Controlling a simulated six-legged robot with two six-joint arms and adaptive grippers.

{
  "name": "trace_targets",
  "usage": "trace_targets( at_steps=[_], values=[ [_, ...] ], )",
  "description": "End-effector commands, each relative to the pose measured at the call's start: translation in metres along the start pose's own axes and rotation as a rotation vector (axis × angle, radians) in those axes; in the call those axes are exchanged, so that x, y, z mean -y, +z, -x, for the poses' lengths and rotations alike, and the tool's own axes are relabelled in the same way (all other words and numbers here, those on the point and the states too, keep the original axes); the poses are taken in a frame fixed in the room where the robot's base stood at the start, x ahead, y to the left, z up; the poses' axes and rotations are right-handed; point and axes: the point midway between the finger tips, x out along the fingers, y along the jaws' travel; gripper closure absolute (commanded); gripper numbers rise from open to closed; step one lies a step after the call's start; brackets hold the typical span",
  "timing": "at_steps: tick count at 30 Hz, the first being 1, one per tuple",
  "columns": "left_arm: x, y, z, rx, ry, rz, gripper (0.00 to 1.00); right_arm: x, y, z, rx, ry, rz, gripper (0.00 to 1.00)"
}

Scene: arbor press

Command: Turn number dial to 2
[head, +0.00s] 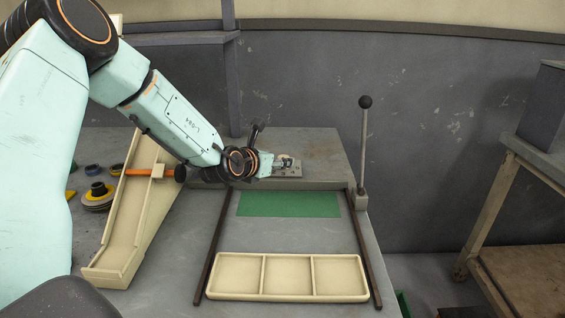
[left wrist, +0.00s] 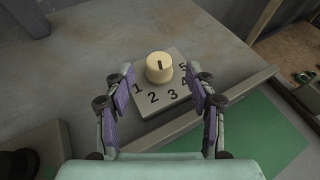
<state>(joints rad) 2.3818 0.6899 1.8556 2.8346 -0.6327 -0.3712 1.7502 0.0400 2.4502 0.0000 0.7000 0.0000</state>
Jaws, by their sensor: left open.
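The number dial is a cream round knob (left wrist: 159,68) with a short black mark on top, seen in the left wrist view. It sits on a grey plate (left wrist: 152,109) with black numbers 1 to 5 curving along its near side. The mark runs up and down in the picture; I cannot tell which number it indicates. My left gripper (left wrist: 160,74) is open, with one purple-padded finger on each side of the knob and a gap to both. In the head view the gripper (head: 276,164) reaches the plate (head: 289,172) at the back of the table, partly hiding the knob.
A lever with a black ball (head: 365,102) stands right of the plate. In front lie a green mat (head: 288,204) and a cream three-part tray (head: 286,296) between dark rails. A cream chute (head: 120,240) with an orange bar is on the left. Bare table lies around the plate.

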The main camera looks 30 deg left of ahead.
Motion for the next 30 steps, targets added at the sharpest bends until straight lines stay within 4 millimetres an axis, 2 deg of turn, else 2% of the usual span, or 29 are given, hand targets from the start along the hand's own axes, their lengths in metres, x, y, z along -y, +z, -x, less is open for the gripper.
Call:
trace_targets(
  at_steps=[3, 9, 22, 30],
  values=[
    [-0.001, -0.004, -0.021, -0.001, 0.002, -0.006, 0.44, 0.000, 0.000, -0.013, 0.000, 0.000, 0.000, 0.60],
    [-0.002, -0.002, -0.042, 0.001, 0.002, -0.003, 0.44, 0.000, 0.000, -0.020, 0.000, 0.000, 0.000, 0.60],
    [-0.003, -0.001, -0.049, 0.001, 0.003, 0.000, 0.44, 0.000, 0.000, -0.021, 0.000, 0.000, 0.000, 0.60],
    [-0.003, -0.001, -0.049, 0.001, 0.003, 0.000, 0.67, 0.000, 0.000, -0.021, 0.000, 0.000, 0.000, 0.60]
  ],
)
